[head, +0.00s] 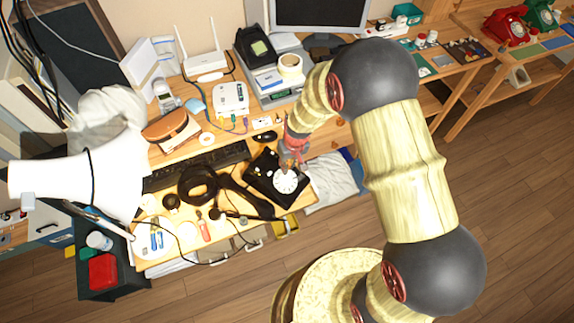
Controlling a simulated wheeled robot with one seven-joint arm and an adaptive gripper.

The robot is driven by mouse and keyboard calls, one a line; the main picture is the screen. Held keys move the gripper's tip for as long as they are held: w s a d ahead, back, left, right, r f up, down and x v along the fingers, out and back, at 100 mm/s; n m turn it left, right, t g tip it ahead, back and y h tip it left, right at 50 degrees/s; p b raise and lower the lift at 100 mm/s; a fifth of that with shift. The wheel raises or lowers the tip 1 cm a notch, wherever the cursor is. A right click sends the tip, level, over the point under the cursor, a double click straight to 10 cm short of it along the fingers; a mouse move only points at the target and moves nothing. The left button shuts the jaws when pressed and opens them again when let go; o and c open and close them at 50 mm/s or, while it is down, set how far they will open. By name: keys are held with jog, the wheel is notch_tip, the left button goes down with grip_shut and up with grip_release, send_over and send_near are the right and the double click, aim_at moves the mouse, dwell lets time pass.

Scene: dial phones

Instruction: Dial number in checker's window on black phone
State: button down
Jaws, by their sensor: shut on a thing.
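The black phone (262,186) sits on the wooden desk in the head view, with its round white dial (286,182) facing up. My gripper (289,166) reaches down to the upper edge of the dial, its fingers close together. What lies between the fingertips is too small to make out. A white box (230,97) with coloured plugs stands behind the phone; I cannot tell whether it is the checker. No window with a readable number shows.
A brown case (171,131), white router (204,62) and tape roll (290,65) stand behind. Red (506,26) and green (541,14) phones stand far right. The floor at right is clear.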

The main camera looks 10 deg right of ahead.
jog(key=shift+d+f, duration=0.1)
jog(key=shift+d, duration=0.05)
jog(key=shift+s+d+f+b, duration=0.1)
jog(key=shift+d+f+b, duration=0.05)
jog(key=shift+d+b, duration=0.25)
jog(key=shift+s+d+f+b, duration=0.25)
jog(key=shift+s+d+b, duration=0.1)
jog(key=shift+d, duration=0.2)
jog(key=shift+s+f, duration=0.1)
jog(key=shift+s+d+f, duration=0.1)
jog(key=shift+s+d, duration=0.2)
jog(key=shift+s+d+r+p, duration=0.1)
jog(key=shift+d+r+p, duration=0.05)
jog(key=shift+r, duration=0.3)
jog(key=shift+s+d+r+p, duration=0.1)
jog(key=shift+r+p, duration=0.05)
jog(key=shift+r, duration=0.25)
dwell(0.9)
